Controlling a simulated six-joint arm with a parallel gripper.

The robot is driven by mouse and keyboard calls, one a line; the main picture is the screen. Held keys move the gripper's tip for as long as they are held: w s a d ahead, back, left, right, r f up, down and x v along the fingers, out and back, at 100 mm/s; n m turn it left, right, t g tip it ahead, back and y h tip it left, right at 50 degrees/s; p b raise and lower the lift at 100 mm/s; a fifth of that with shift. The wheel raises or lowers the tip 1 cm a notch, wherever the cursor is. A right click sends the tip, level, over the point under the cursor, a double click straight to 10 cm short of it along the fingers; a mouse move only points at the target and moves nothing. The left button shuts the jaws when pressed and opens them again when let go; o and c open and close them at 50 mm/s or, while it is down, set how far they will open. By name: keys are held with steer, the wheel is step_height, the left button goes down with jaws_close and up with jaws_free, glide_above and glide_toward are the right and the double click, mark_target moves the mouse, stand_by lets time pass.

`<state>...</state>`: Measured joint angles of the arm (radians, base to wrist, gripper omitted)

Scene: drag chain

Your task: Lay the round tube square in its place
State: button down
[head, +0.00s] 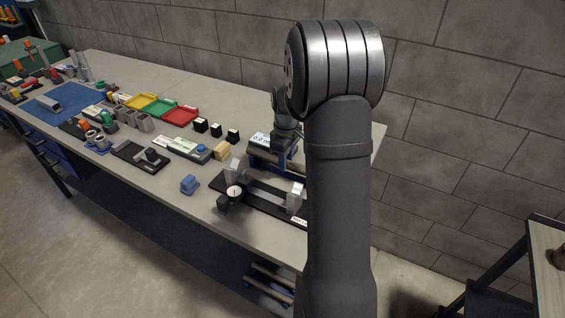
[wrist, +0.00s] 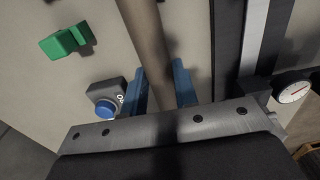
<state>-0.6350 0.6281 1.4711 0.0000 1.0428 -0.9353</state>
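The round tube (wrist: 147,30) is brown and runs lengthwise through the wrist view, passing between the blue fingers of my gripper (wrist: 160,92). The fingers appear closed on both its sides. In the head view the tube (head: 262,160) lies roughly level in front of the display unit, with my gripper (head: 283,160) around it; my arm hides its right end. A dark fixture (head: 262,203) with two silver V-shaped supports (head: 236,170) (head: 297,190) and a dial gauge (head: 234,192) stands nearer the bench's front edge. The tube is apart from the supports.
A display unit (head: 260,141) stands behind the tube. A blue block (head: 190,184) lies left of the fixture. The wrist view shows a green block (wrist: 68,40) and a grey box with a blue knob (wrist: 105,100). Coloured trays (head: 180,115) and small parts crowd the bench's left.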

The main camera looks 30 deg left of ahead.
steer(key=shift+r, duration=0.15)
step_height(320, 180, up, 4)
steer(key=shift+r, duration=0.1)
steer(key=d+r, duration=0.6)
steer(key=d, duration=0.5)
steer(key=s+a+r, duration=0.2)
steer(key=s+a, duration=0.9)
steer(key=shift+s, duration=0.25)
steer(key=shift+r, duration=0.1)
steer(key=shift+f, duration=2.6)
steer(key=shift+f, duration=1.6)
